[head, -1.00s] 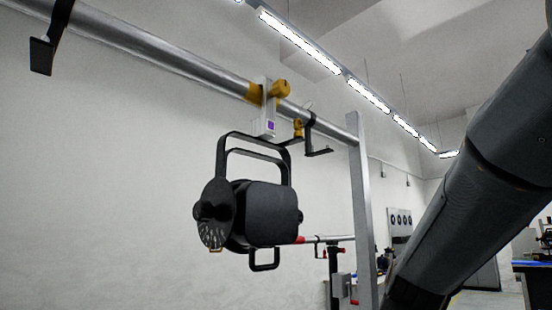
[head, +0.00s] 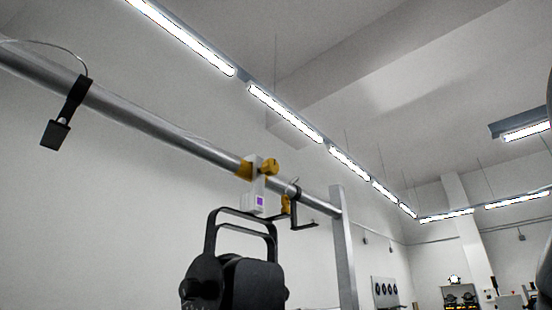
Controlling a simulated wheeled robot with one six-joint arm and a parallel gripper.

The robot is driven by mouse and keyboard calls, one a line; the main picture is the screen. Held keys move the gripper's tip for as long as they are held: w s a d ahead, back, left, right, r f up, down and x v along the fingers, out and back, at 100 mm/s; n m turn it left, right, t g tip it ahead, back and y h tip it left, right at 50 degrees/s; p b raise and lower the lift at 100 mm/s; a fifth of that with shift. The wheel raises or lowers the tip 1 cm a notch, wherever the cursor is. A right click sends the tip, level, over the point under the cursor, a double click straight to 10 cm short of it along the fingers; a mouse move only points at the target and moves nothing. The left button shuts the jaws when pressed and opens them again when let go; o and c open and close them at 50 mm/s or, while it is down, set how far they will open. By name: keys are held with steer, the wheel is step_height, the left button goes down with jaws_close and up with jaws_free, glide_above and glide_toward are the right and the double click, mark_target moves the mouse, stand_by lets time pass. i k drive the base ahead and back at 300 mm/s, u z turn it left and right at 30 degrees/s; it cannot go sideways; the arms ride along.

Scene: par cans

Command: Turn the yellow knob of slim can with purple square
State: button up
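A black slim can (head: 245,285) hangs by its black yoke (head: 212,232) from a metal pipe (head: 150,125), its lower part cut off by the bottom edge in the head view. A pale clamp (head: 257,182) holds it on the pipe and bears a purple square (head: 260,201). A yellow knob (head: 269,167) sticks out to the right near the top of the clamp. A second, smaller yellow part (head: 286,203) sits lower right, beside a black bracket. My gripper is not in view.
An upright metal post (head: 343,245) carries the right end of the pipe. A black hook with a cable (head: 66,115) hangs at the pipe's left. Equipment (head: 460,297) stands far back on the right. The space right of the post looks open.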

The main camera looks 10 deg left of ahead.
mark_target(270, 167)
steer(key=u, duration=0.75)
steer(key=k, duration=0.55)
steer(key=z, duration=2.15)
steer(key=i, duration=1.3)
steer(key=u, duration=2.15)
